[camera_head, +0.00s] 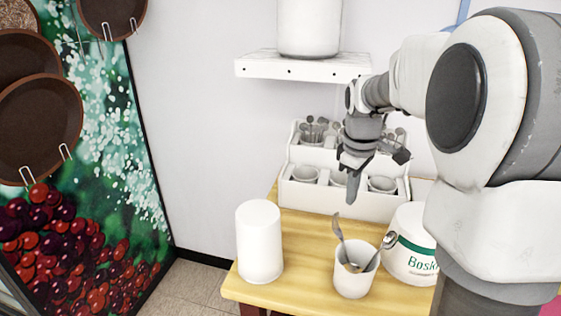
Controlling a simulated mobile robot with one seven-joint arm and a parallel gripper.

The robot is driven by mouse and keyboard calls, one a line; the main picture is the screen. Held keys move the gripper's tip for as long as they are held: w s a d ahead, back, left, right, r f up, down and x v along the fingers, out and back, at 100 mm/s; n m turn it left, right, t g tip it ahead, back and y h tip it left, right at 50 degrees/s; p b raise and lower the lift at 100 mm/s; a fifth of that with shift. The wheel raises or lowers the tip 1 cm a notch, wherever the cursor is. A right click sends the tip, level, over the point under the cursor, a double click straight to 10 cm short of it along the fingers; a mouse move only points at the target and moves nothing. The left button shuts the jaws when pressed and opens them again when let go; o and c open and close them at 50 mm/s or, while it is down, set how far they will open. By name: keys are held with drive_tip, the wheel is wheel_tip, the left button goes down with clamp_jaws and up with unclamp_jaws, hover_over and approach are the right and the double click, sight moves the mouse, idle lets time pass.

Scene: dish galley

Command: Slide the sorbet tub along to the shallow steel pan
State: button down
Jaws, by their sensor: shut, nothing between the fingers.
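A white tub with a green band and the letters "Bosk" (408,259) stands on the wooden counter (300,292) at the right; I take it for the sorbet tub. My arm hides its right side. My gripper (353,190) points down, shut and empty, in front of the white holder rack, up and left of the tub and apart from it. I cannot make out a shallow steel pan in this view.
A white cup with spoons (353,271) stands just left of the tub. A plain white cylinder (259,241) stands at the counter's left. The white rack (320,193) with cups lies behind, below a shelf (303,66). Some bare wood shows between cylinder and cup.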

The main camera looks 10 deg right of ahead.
drive_tip(key=w+d+f+n+g, duration=0.25)
drive_tip(key=w+d+f, duration=0.35)
drive_tip(key=d+f, duration=0.4)
drive_tip(key=shift+n+t+y, duration=0.4)
drive_tip(key=shift+n+t, duration=0.05)
drive_tip(key=f, duration=0.3)
drive_tip(key=f+b, duration=0.1)
drive_tip(key=f, duration=0.3)
drive_tip(key=f+b, duration=0.1)
drive_tip(key=f, duration=0.3)
drive_tip(key=shift+a, duration=0.4)
drive_tip(key=d, duration=0.1)
drive_tip(key=s, duration=0.1)
drive_tip(key=d, duration=0.1)
drive_tip(key=shift+s+d+f, duration=0.25)
drive_tip(key=shift+s+d, duration=0.05)
drive_tip(key=shift+s, duration=0.05)
drive_tip(key=shift+s+d, duration=0.25)
drive_tip(key=shift+d, duration=0.1)
drive_tip(key=s+d, duration=0.2)
drive_tip(key=d, duration=0.1)
drive_tip(key=s+d+p, duration=0.1)
drive_tip(key=s+d, duration=0.1)
drive_tip(key=d, duration=0.1)
drive_tip(key=s+d, duration=0.3)
drive_tip(key=d, duration=0.1)
drive_tip(key=shift+p, duration=0.4)
drive_tip(key=shift+a, duration=0.1)
